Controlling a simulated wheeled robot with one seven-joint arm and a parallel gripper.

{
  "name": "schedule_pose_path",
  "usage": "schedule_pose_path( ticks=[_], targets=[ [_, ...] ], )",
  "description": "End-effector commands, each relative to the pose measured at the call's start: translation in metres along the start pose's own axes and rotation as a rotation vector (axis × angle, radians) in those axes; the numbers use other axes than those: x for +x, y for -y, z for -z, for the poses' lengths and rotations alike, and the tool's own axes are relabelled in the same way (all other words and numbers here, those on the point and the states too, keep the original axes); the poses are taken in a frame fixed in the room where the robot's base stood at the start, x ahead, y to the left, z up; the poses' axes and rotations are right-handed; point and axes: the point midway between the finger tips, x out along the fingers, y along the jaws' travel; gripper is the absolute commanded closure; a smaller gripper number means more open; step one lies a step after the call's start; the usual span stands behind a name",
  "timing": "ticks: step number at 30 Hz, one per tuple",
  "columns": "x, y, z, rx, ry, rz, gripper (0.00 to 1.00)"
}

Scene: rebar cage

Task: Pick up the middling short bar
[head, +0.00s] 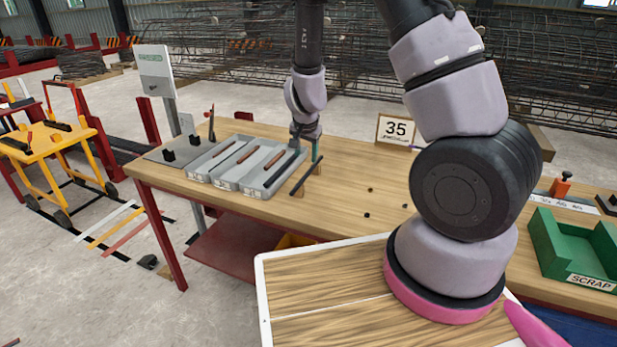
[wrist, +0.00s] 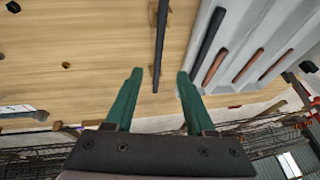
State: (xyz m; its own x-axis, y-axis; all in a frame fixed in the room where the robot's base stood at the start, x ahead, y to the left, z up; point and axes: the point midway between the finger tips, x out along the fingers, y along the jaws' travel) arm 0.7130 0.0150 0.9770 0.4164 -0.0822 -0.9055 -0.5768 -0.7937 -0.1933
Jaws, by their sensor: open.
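Several thin bars are in view; the task's middling short bar is not marked out by any label I can read. A dark bar (head: 306,178) lies on small wooden blocks to the right of the grey tray. It also shows in the wrist view (wrist: 160,45), with its near end between my fingers. My gripper (wrist: 159,77) is open and empty, its green fingers on either side of that bar's line. In the head view my gripper (head: 305,150) is at the bar's far end. The tray holds a black bar (head: 281,168) and rusty bars (head: 274,159) (head: 248,152).
The grey divided tray (head: 225,184) stands close beside the dark bar. A green scrap bin (head: 575,250) is at the right. Small dark bits lie on the otherwise clear table middle.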

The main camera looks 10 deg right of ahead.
Motion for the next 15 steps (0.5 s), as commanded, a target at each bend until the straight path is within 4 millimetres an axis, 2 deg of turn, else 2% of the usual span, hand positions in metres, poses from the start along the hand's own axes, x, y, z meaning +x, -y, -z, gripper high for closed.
schedule_pose_path(
  ticks=[9, 15],
  targets=[
    [0.043, -0.001, 0.000, 0.001, 0.002, -0.001, 0.45],
    [0.057, -0.001, 0.001, 0.002, 0.003, 0.000, 0.45]
  ],
)
